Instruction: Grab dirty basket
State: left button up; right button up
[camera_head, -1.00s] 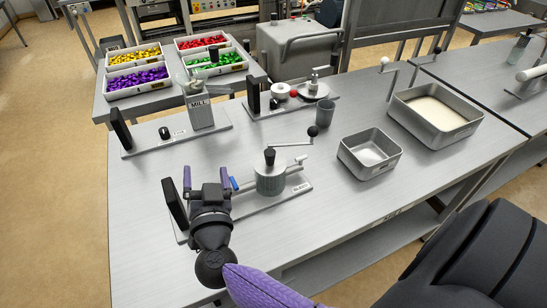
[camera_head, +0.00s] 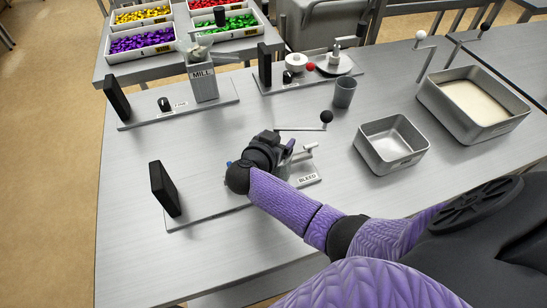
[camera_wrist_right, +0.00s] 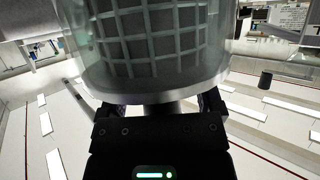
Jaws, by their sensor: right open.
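A grid-patterned basket (camera_wrist_right: 150,38) shows close up in the right wrist view, inside a clear round vessel (camera_wrist_right: 222,50). My right gripper (camera_wrist_right: 160,105) is open, with its dark fingers apart at either side below the vessel; I cannot tell if they touch it. In the head view my right gripper (camera_head: 272,148) is over the station labelled BLEED (camera_head: 307,179) and covers most of its vessel. Whether the basket is dirty cannot be told. My left gripper is not in view.
A crank with a black knob (camera_head: 326,117) stands just behind my gripper. A black upright panel (camera_head: 165,189) is at the station's left end. A mill (camera_head: 203,82), a grey cup (camera_head: 344,92) and a metal tray (camera_head: 377,131) stand nearby. The front-left tabletop is clear.

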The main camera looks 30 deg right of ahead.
grip_shut()
dwell(0.3)
dwell(0.4)
dwell(0.6)
